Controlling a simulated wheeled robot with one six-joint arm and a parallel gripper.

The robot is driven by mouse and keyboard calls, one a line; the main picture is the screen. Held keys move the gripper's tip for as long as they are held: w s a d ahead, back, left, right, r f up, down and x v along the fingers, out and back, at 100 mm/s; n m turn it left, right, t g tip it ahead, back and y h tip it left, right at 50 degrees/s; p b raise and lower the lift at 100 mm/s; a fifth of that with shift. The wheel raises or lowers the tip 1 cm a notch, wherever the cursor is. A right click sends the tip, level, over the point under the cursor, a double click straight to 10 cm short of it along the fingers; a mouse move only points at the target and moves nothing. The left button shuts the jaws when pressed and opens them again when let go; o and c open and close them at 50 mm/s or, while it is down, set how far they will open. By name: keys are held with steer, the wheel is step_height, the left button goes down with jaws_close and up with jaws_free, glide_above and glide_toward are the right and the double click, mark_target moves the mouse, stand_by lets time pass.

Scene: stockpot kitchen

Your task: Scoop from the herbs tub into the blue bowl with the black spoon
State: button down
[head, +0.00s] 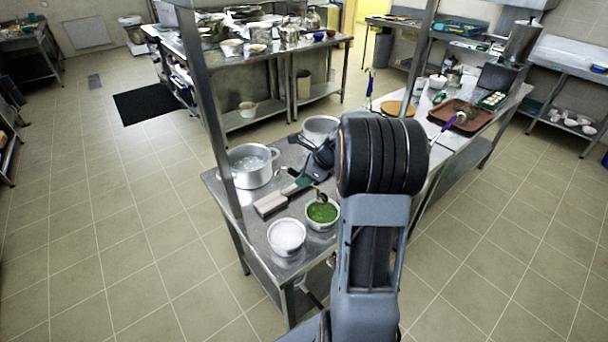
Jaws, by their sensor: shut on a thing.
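The herbs tub (323,225) is a round white tub filled with green herbs, near the front corner of the steel table. My gripper (315,176) is dark and partly hidden behind my arm. It is just behind and above the herbs tub and is shut on the black spoon (320,196). The spoon's end is low over the herbs; I cannot tell whether it touches them or carries any. No blue bowl shows clearly on the near table.
A white tub of white grains (286,236) stands left of the herbs. A large pot (250,166) and a second pot (319,129) stand behind. A steel post (207,100) rises at the left.

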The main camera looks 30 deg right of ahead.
steer(key=shift+r+p, duration=0.2)
steer(key=shift+p, duration=0.45)
step_height(320, 180, down, 8)
steer(key=b, duration=0.6)
steer(key=shift+f+b, duration=0.15)
steer(key=shift+b, duration=0.15)
steer(key=shift+s+d, duration=0.25)
stand_by(0.7)
steer(key=shift+s+d, duration=0.2)
steer(key=shift+r, duration=0.2)
stand_by(0.3)
